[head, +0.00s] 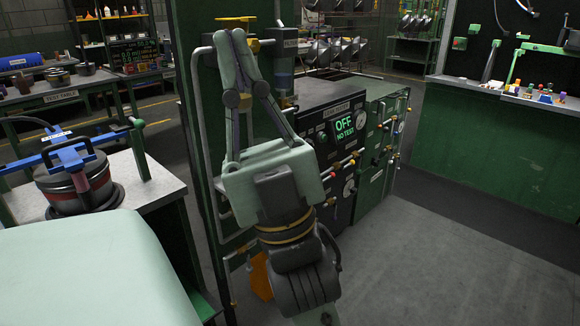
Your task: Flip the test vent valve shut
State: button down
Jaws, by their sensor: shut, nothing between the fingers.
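My gripper (232,40) has its pale green fingers drawn together at the tips, with nothing seen between them. It points up the picture, in front of a dark green panel with pipework. A flat yellow handle (235,19) shows just above the fingertips. I cannot tell whether the fingertips touch either one. No label marks the test vent valve, so I cannot tell which handle is the valve's. My gripper and wrist hide part of the panel and pipes.
A dark test console (330,109) with a display (345,127) reading "OFF NO TEST" stands right of my gripper. At left, a pot with a blue clamp (70,160) stands on a bench. A light pipe (196,110) runs down the panel's left side. The floor at lower right is clear.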

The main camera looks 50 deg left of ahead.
aim_at(332, 175)
jog(key=u, duration=1.3)
jog(key=i+l+z, duration=0.1)
jog(key=i+l, duration=0.15)
jog(key=i, duration=0.2)
jog(key=i+l, duration=0.2)
jog(key=i, duration=0.2)
jog(key=i+l+z, duration=0.15)
jog(key=i, duration=0.3)
jog(key=i+l, duration=0.2)
jog(key=i, duration=0.25)
jog(key=i+j, duration=0.1)
jog(key=j, duration=0.6)
jog(key=i+z, duration=0.05)
jog(key=i, duration=0.05)
